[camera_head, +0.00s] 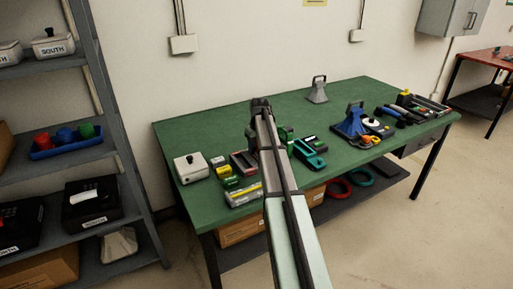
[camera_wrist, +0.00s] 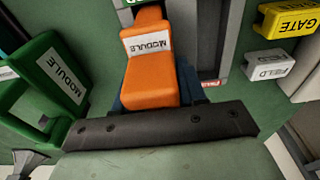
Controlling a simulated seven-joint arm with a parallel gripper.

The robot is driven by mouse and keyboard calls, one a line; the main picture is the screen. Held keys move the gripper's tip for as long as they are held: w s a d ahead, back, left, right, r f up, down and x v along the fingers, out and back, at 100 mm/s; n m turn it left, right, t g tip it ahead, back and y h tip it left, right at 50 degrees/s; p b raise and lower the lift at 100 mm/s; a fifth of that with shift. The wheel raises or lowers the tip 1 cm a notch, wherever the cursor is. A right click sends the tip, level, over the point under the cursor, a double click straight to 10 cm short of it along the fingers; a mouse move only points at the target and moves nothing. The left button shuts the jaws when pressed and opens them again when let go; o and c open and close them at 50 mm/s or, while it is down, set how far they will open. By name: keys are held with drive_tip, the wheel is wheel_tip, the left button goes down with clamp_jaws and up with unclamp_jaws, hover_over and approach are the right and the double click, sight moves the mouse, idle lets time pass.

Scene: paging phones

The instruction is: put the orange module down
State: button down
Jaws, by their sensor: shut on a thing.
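The orange module (camera_wrist: 150,75), with a white label reading MODULE, sits in my gripper (camera_wrist: 152,98) in the wrist view. The jaws are shut on it, and the dark bar of the gripper crosses below it. Dark blue parts show at both sides of its lower end. Its far end runs up to the top edge of the picture. I cannot tell whether its underside touches anything. In the head view my arm hides the gripper and the orange module.
A green module (camera_wrist: 45,90) stands close at the left in the wrist view. A grey frame (camera_wrist: 228,35) lies just right of the orange module. A yellow GATE block (camera_wrist: 290,18) and white FIELD block (camera_wrist: 268,65) lie further right. The green table (camera_head: 240,130) has free room at the back.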

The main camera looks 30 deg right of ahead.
drive_tip(key=shift+f, duration=0.15)
drive_tip(key=c, duration=0.6)
unclamp_jaws()
drive_tip(key=shift+c, duration=0.2)
drive_tip(key=r, duration=0.4)
drive_tip(key=s+r, duration=0.1)
drive_tip(key=r, duration=0.7)
drive_tip(key=shift+s+r, duration=0.15)
drive_tip(key=shift+s, duration=0.05)
